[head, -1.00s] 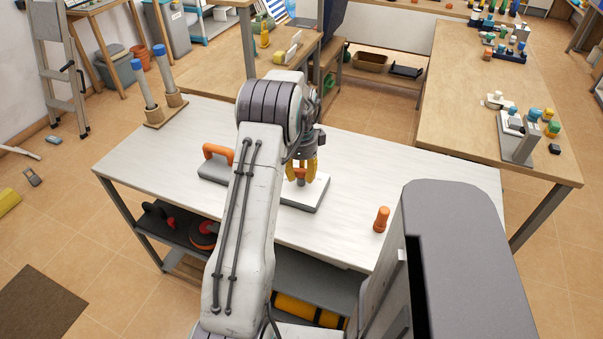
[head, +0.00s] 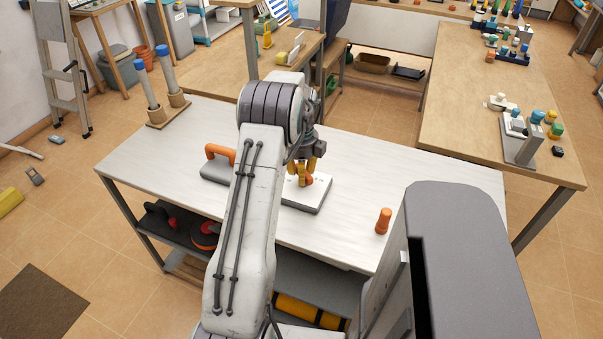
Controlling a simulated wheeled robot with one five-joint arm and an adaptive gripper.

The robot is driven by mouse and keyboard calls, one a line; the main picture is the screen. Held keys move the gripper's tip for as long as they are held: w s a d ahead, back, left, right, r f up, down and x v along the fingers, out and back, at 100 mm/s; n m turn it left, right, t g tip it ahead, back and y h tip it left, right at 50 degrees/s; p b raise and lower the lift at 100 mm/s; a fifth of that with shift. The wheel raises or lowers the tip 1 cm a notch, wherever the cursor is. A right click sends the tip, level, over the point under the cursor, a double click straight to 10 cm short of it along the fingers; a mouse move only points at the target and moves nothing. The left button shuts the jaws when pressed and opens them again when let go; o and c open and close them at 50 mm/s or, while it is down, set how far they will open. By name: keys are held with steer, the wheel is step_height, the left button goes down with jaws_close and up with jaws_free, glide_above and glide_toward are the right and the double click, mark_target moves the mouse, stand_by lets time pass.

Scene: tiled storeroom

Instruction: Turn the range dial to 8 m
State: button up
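A flat white-topped box with grey sides (head: 318,196) lies on the white table, partly hidden by my arm. An orange knob, seemingly the dial (head: 309,181), shows on its top among my fingers. My gripper (head: 303,174) points down over the box with its yellow fingers at the knob. I cannot tell whether the fingers touch or grip it. The scale marks and the dial's pointer are too small or hidden to read.
A grey block with an orange handle (head: 218,152) stands left of the box, partly behind my arm. An orange peg-like object (head: 383,220) stands to the right. Two blue-topped posts (head: 172,80) stand at the far left corner. The white table (head: 420,170) is clear at the right.

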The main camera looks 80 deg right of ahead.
steer(key=shift+f+m, duration=0.1)
steer(key=shift+m, duration=0.7)
steer(key=o, duration=1.2)
step_height(320, 180, up, 12)
steer(key=shift+r, duration=0.1)
stand_by(0.8)
